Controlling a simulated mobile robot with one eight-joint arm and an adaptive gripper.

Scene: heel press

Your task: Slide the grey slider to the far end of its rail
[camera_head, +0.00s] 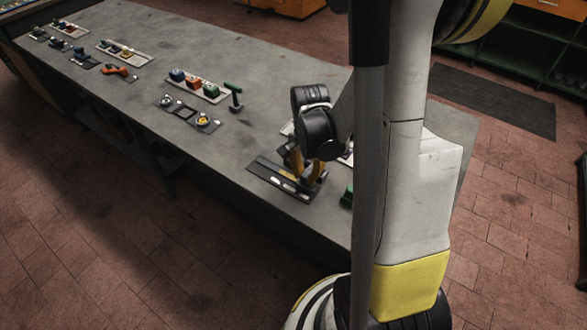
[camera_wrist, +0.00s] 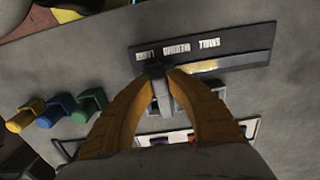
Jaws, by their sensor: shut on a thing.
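The dark rail plate (camera_head: 268,172) lies near the front edge of the grey workbench, with pale label marks along it. In the wrist view the plate (camera_wrist: 143,54) runs left to right, with a pale strip (camera_wrist: 205,66) along its groove. My gripper (camera_head: 304,180) has orange fingers and is at the right part of the plate in the head view. In the wrist view my gripper (camera_wrist: 160,74) is shut on the grey slider (camera_wrist: 162,96) at the plate's left end. The fingertips partly hide the slider. In the head view the slider is hard to make out.
Yellow (camera_wrist: 24,116), blue (camera_wrist: 55,110) and green (camera_wrist: 90,103) pieces stand left of my fingers in the wrist view. A white-edged panel (camera_wrist: 250,127) lies partly behind my gripper. A green object (camera_head: 347,196) stands right of the plate. Bench space left of the plate is clear.

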